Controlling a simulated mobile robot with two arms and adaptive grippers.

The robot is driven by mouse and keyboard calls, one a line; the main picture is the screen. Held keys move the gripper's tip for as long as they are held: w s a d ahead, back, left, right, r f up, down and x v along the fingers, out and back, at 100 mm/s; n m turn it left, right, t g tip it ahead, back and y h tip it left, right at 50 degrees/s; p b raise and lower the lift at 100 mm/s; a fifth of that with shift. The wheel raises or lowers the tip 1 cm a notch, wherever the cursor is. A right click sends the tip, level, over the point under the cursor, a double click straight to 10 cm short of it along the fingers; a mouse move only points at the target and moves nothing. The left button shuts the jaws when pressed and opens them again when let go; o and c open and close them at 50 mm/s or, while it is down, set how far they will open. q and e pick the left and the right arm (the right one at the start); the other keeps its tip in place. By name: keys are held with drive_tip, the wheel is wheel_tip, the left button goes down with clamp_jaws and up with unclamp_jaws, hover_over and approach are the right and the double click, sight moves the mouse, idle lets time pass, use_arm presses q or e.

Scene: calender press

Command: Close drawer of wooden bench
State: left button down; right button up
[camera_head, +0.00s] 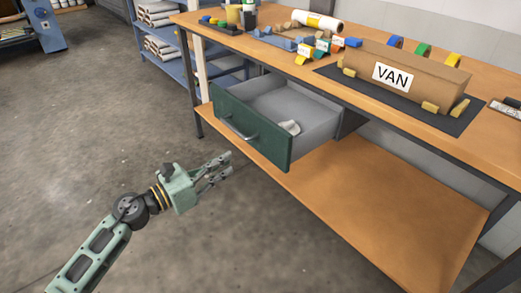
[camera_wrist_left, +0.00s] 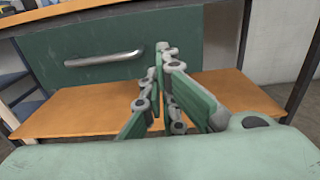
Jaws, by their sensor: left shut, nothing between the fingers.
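The drawer (camera_head: 253,136) of the wooden bench (camera_head: 254,48) stands pulled out, with a dark green front, a grey inside and a small white item in it. A metal bar handle (camera_head: 236,130) is on its front. My left gripper (camera_head: 222,169) is shut and empty, in front of and below the drawer front in the head view. In the left wrist view, the gripper fingers (camera_wrist_left: 163,68) point toward the drawer front (camera_wrist_left: 115,48), to the right of the handle (camera_wrist_left: 104,59). Contact cannot be told. My right gripper is not in view.
A lower wooden shelf (camera_head: 370,215) lies under the drawer. Blue shelving (camera_head: 165,62) stands behind. The floor at left is clear.

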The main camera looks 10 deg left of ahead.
sight(266, 142)
use_arm(q)
drive_tip(key=x, duration=1.1)
drive_tip(key=shift+p, duration=0.4)
drive_tip(key=shift+w+d, duration=0.3)
drive_tip(key=shift+w, duration=0.1)
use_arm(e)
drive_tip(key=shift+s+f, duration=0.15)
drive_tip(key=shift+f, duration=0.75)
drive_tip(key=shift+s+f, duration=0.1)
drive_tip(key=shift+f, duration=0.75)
